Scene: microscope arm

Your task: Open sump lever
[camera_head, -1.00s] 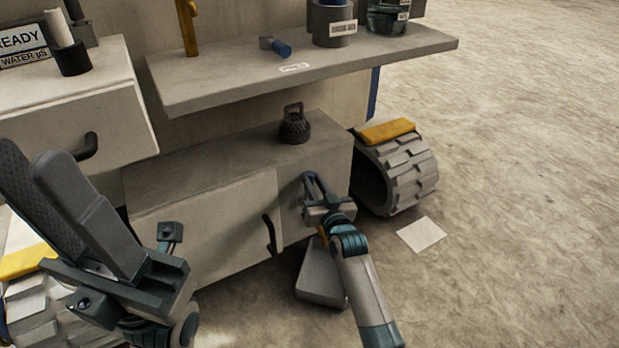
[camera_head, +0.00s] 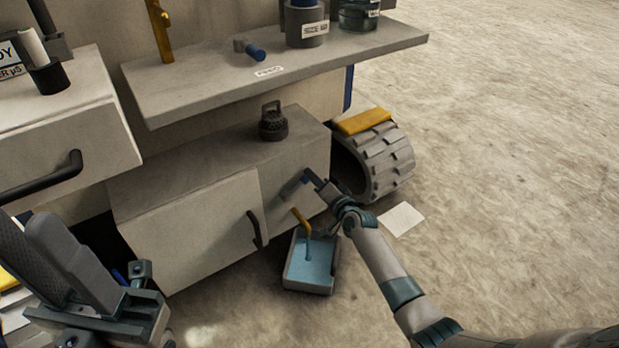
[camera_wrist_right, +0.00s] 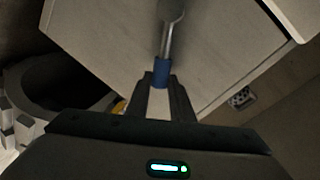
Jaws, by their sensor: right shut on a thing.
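The sump lever shows in the right wrist view as a metal rod (camera_wrist_right: 167,38) with a blue grip (camera_wrist_right: 161,72), rising to a rounded pivot on the pale cabinet face. In the head view the lever (camera_head: 294,187) lies at the cabinet's right front. My right gripper (camera_wrist_right: 160,95) is shut on the blue grip; it also shows in the head view (camera_head: 320,183). Below, a yellow spout (camera_head: 302,219) points down over a grey tray (camera_head: 291,262). Light-blue liquid (camera_head: 313,265) lies in the tray, with blue at the spout's mouth. My left gripper (camera_head: 45,258) is at lower left; its opening is unclear.
A cabinet door with a dark handle (camera_head: 255,229) is left of the lever. A tracked wheel (camera_head: 377,160) stands right of the cabinet. A shelf (camera_head: 270,75) overhangs above. A white sheet (camera_head: 401,219) lies on open floor to the right.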

